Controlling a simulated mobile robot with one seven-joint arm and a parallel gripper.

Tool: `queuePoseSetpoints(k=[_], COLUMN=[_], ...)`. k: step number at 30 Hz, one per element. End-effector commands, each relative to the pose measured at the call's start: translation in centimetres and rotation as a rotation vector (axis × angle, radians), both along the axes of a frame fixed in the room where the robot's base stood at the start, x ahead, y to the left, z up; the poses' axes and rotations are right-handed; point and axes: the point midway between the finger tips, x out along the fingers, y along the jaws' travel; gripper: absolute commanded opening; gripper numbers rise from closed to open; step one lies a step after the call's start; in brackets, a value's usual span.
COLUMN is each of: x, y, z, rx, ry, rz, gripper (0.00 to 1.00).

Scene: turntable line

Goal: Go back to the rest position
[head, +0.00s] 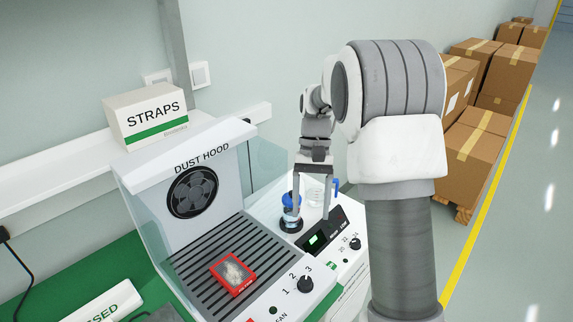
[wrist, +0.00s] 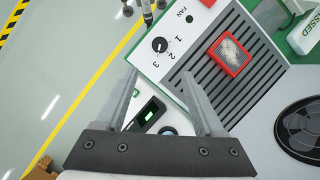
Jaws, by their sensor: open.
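My gripper (head: 312,208) is open, its two fingers pointing down over the white bench unit beside the dust hood. It also shows in the wrist view (wrist: 158,80), with nothing between the fingers. A small blue-topped container (head: 291,200) stands by the left finger, which partly covers it; I cannot tell whether they touch. A clear container with a blue handle (head: 336,185) is partly hidden behind the fingers. A dark panel with a lit green display (head: 316,239) lies below and in front of the gripper; it shows in the wrist view too (wrist: 149,116).
The dust hood (head: 150,172) with its clear side walls stands left of my gripper. A red-framed item (head: 233,273) lies on its slotted grille. A STRAPS box (head: 147,118) sits on the shelf. Cartons (head: 470,155) stand at right, beside clear floor (head: 520,200).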

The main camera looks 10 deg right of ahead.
Motion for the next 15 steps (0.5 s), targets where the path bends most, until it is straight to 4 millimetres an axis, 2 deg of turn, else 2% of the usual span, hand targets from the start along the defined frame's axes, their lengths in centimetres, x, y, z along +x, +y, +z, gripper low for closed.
queuePoseSetpoints(k=[5, 8, 15], x=[-0.5, -1.5, -5.5], y=[0.1, 0.3, 0.9], z=[1.2, 3.0, 7.8], rx=[-0.002, -0.005, -0.021], ry=[-0.032, -0.086, -0.262], rz=[0.009, 0.024, 0.076], gripper=[0.7, 0.7, 0.7])
